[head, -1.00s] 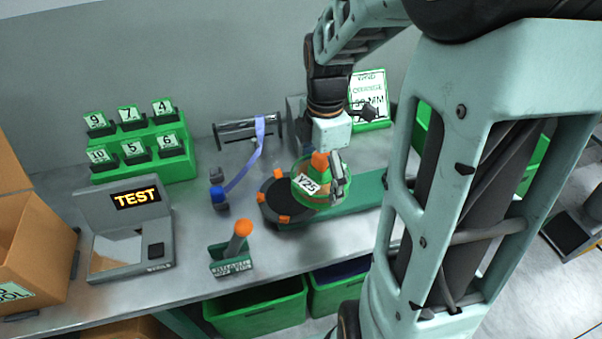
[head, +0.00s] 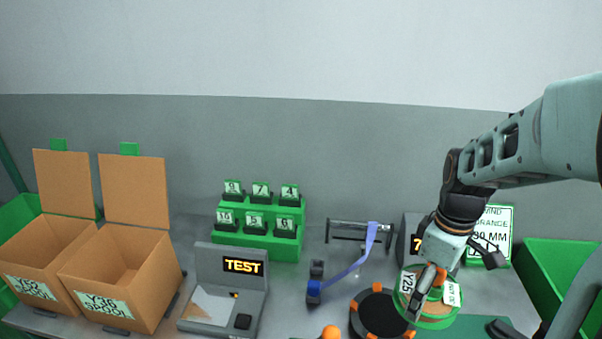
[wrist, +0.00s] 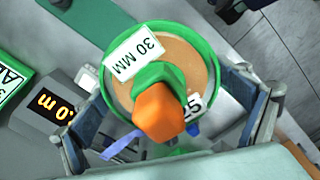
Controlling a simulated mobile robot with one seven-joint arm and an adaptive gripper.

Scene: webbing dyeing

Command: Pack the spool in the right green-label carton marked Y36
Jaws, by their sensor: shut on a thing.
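My gripper (head: 440,284) is shut on a green-rimmed spool (head: 437,318) with a tan face, tags reading Y25 and 30 MM, and an orange knob. In the wrist view the spool (wrist: 205,57) sits between the two fingers. It is at the right edge of the black winder disc (head: 378,313); I cannot tell whether they touch. The right green-label carton (head: 150,285) stands open at the left, its lid flap upright; its label's last digit is hard to read, 0 or 6. A second open green-label carton (head: 20,250) stands left of it.
A grey TEST device (head: 222,302) stands right of the cartons. Behind it is a green tag rack (head: 258,242). A roller stand (head: 345,228) with blue webbing stands mid-table. A green bin (head: 560,262) is at the right.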

